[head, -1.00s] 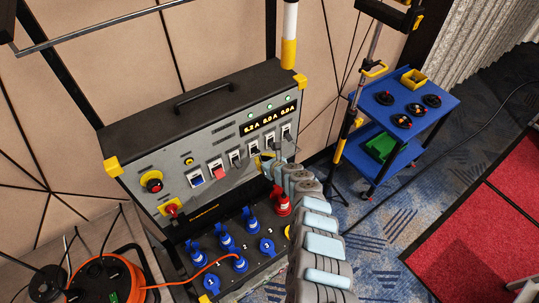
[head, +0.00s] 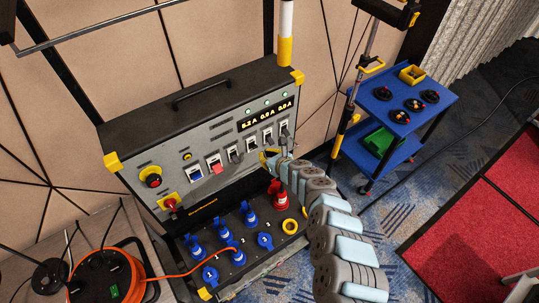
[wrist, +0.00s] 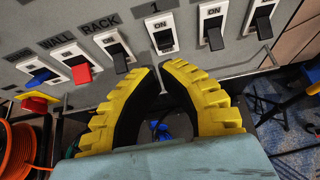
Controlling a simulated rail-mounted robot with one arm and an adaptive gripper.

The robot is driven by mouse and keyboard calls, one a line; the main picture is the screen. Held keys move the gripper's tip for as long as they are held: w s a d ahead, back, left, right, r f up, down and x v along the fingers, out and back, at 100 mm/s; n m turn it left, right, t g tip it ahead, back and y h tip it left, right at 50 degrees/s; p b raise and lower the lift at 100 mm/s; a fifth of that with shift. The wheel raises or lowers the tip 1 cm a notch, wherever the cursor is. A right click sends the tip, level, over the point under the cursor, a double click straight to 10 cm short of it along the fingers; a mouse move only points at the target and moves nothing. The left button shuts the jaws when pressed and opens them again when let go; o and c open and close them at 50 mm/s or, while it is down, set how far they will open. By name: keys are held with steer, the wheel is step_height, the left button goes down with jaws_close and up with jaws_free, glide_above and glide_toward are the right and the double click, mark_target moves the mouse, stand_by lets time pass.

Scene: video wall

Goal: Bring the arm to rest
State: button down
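My arm (head: 335,225) reaches from the lower right to the front of the grey power panel (head: 225,160). My gripper (wrist: 160,70) has two yellow fingers with black inner pads. The tips come together, with a gap behind them and nothing held there. In the head view the gripper is mostly hidden by the wrist, near the panel's right-hand switches. In the wrist view the tips lie just below a black rocker switch (wrist: 160,38) marked ON, and I cannot tell whether they touch the panel. Another black rocker switch (wrist: 213,36) stands to its right.
Blue plugs (head: 223,238), a red plug (head: 277,193) and a yellow socket ring (head: 290,226) sit below the panel. An orange cable reel (head: 108,278) is at lower left. A blue cart (head: 390,98) and a stand pole are at right. Carpet (head: 390,215) is open between cart and red platform.

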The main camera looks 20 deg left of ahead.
steer(key=shift+s+d+r, duration=0.15)
steer(key=shift+r, duration=0.05)
stand_by(0.6)
